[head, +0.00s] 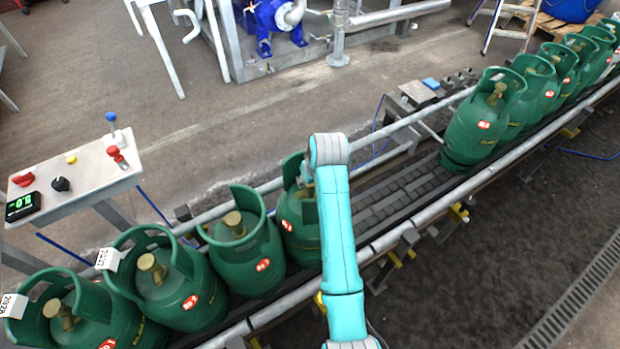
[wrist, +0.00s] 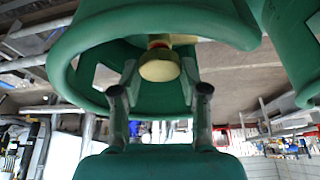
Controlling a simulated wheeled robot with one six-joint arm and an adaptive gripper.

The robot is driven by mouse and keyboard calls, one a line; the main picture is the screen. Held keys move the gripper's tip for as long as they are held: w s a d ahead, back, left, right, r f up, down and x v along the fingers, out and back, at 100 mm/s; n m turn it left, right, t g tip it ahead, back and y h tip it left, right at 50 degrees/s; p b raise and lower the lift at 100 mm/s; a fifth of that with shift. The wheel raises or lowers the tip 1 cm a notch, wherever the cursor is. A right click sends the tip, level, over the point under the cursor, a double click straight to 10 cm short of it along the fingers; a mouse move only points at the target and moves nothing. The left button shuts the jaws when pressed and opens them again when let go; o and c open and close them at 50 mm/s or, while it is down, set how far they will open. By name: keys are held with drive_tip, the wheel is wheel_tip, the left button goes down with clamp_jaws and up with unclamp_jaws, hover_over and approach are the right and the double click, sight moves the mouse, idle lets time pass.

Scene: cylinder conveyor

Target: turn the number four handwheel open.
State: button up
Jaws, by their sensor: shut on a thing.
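My gripper (wrist: 160,76) shows in the wrist view with one finger on each side of a brass-coloured handwheel (wrist: 159,63), shut on it. The handwheel sits inside the green collar (wrist: 85,40) of a gas cylinder. In the head view my arm reaches to the fourth cylinder from the left (head: 299,237), which stands upright on the conveyor. My arm covers part of that cylinder and hides its handwheel and my gripper there. The red labels are too small to read, and I cannot tell how far the handwheel is turned.
Three green cylinders stand left of it, the nearest-placed one (head: 262,265) close beside it. A bare conveyor stretch (head: 390,195) lies to the right, before another row of cylinders (head: 470,140). A control table (head: 90,165) with buttons stands at left. Metal rails (head: 400,232) edge the conveyor.

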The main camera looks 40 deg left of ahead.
drive_tip(key=n+g, duration=0.1)
drive_tip(key=n, duration=0.3)
drive_tip(key=shift+w+n+g+y, duration=0.2)
drive_tip(key=shift+n+g+y, duration=0.1)
drive_tip(key=shift+g, duration=0.1)
drive_tip(key=shift+w+n+g, duration=0.1)
drive_tip(key=shift+n+g, duration=0.8)
drive_tip(key=shift+n, duration=1.4)
drive_tip(key=o, duration=1.1)
drive_tip(key=shift+o, duration=0.2)
drive_tip(key=v, duration=1.2)
drive_tip(key=shift+a, duration=0.1)
